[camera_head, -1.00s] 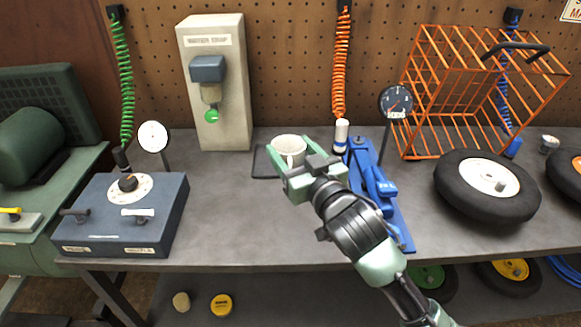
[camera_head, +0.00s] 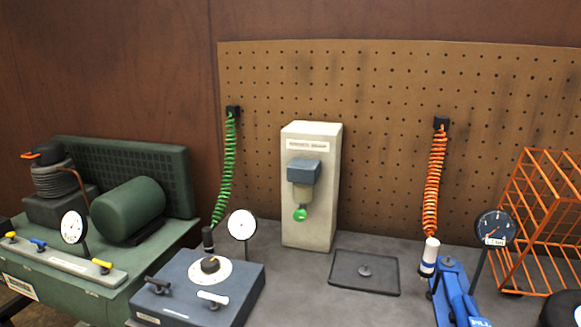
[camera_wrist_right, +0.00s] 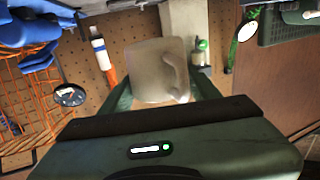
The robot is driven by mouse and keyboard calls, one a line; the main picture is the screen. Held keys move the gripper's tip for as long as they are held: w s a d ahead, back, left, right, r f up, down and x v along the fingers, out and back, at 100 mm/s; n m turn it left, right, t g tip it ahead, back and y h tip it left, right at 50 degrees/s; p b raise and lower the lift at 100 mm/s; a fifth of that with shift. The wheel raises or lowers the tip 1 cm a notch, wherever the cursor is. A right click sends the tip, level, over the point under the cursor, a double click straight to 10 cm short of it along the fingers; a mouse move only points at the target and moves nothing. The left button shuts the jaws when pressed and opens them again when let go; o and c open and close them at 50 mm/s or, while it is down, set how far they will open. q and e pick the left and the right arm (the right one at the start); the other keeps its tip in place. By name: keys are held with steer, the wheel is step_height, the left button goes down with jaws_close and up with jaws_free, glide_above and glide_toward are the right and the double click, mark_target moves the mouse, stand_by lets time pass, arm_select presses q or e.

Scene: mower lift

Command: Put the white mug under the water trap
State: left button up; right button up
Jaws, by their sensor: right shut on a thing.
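The white mug (camera_wrist_right: 150,72) shows in the right wrist view, with its handle on the right. My right gripper (camera_wrist_right: 160,90) is shut on it, one finger on each side. The gripper and mug are out of the head view. The water trap (camera_head: 303,172) is mounted on a tall pale post (camera_head: 326,215), with a blue-grey head, a small bowl and a green knob (camera_head: 300,214) at the bottom. In the right wrist view the green knob (camera_wrist_right: 201,45) appears right of the mug, apart from it in the picture. My left gripper is in neither view.
A dark flat tray (camera_head: 345,284) with a small round piece lies right of the post. A blue-grey box (camera_head: 240,290) with a dial stands left. A blue jack (camera_head: 455,290), gauge (camera_head: 495,228) and orange wire crate (camera_head: 540,225) stand right. A green compressor (camera_head: 128,210) is far left.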

steer(key=s+f, duration=0.3)
steer(key=s, duration=0.5)
steer(key=shift+w, duration=0.15)
